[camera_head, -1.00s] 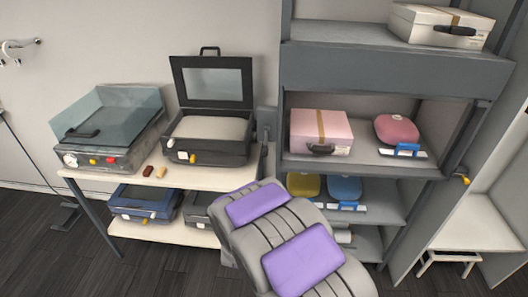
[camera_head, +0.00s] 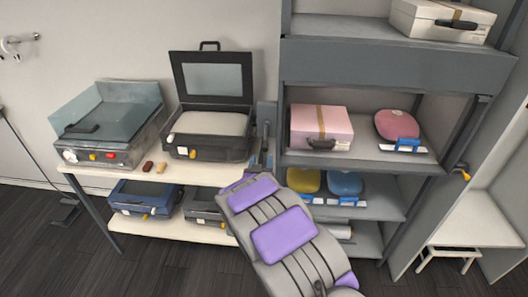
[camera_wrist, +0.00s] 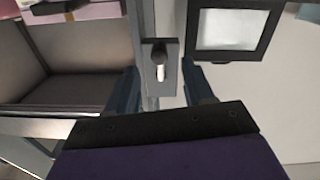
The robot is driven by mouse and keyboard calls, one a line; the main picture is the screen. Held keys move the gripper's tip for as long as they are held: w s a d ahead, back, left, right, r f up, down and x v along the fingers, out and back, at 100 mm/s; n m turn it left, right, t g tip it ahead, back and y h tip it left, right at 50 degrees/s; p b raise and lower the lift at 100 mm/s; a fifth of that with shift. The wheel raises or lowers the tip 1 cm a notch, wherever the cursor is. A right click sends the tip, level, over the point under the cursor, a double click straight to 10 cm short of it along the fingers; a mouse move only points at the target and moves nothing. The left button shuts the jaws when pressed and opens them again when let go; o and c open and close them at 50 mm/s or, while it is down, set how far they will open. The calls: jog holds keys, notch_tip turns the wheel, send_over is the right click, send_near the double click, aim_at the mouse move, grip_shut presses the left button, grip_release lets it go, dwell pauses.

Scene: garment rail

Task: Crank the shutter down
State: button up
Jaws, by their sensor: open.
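The shutter's housing (camera_head: 390,68) appears to be the broad grey panel across the top of the open bay in the rail unit. A small grey plate (camera_head: 267,116) is fixed on the unit's left post. In the wrist view this plate (camera_wrist: 160,85) carries a short pale handle (camera_wrist: 160,66), which looks like the crank. My gripper (camera_head: 264,160) is just below the plate in the head view. In the wrist view its dark fingers (camera_wrist: 162,90) stand open on either side of the plate, apart from the handle. Whether they touch the plate I cannot tell.
A pink case (camera_head: 321,128) and a pink pouch (camera_head: 397,125) sit in the bay. An open black case (camera_head: 210,130) stands on the white table (camera_head: 190,172) left of the post. A yellow-tipped fitting (camera_head: 464,172) sticks out at the unit's right side.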

aim_at(264, 151)
jog(key=w, duration=0.5)
jog(key=shift+w+d+b, duration=0.1)
jog(key=shift+w+b, duration=0.25)
jog(key=shift+w, duration=0.65)
grip_shut()
